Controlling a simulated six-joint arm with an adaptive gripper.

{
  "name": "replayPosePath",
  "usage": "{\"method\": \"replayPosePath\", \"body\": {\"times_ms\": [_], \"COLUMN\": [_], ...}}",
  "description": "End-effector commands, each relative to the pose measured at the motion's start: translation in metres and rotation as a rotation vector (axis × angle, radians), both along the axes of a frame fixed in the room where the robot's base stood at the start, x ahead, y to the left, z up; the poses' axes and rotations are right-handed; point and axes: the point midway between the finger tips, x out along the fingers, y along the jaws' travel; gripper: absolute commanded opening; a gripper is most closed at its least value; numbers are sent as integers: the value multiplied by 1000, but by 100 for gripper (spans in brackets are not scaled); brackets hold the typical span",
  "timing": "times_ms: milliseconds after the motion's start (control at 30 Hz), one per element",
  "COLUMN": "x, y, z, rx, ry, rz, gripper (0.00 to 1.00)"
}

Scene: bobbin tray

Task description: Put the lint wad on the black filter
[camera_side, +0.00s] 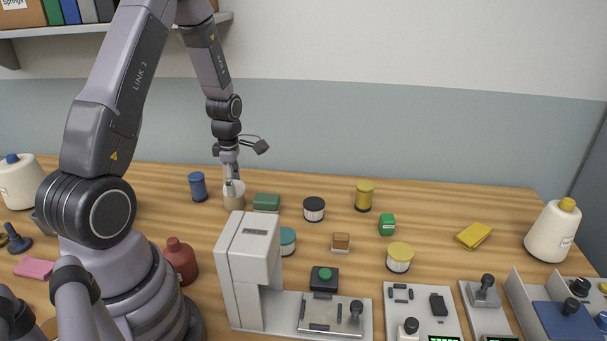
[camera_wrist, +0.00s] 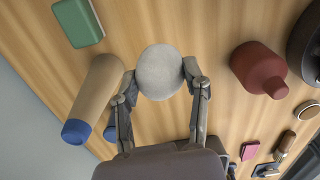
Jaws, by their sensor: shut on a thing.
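My gripper (camera_wrist: 161,78) is shut on a round, pale grey wad, the lint wad (camera_wrist: 160,72), with one finger on each side of it. In the side view my gripper (camera_side: 229,181) points down at the back left of the table, and the wad (camera_side: 228,188) shows small and pale between the fingers. I cannot tell whether it touches the table. A short round canister with a black top and pale band (camera_side: 314,208), seemingly the black filter, stands to the right, beyond a green block. It is not visible in the wrist view.
The green block (camera_side: 266,202), blue spool (camera_side: 198,187) and red bottle (camera_side: 180,262) are near. A white machine (camera_side: 246,260) and a teal canister (camera_side: 288,241) stand in front.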

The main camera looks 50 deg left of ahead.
Motion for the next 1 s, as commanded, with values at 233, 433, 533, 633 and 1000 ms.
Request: {"method": "replayPosePath", "body": {"times_ms": [233,433,533,633,1000], "x": [56,75,94,119,187], "y": [-73,-92,-88,-81,-63], "z": [37,44,35,22,-36], "rx": [1,0,-1,-1,-1], "ry": [-2,1,2,2,3], "rz": [-38,-40,-39,-39,-39], "gripper": [31,31,31,31,31]}}
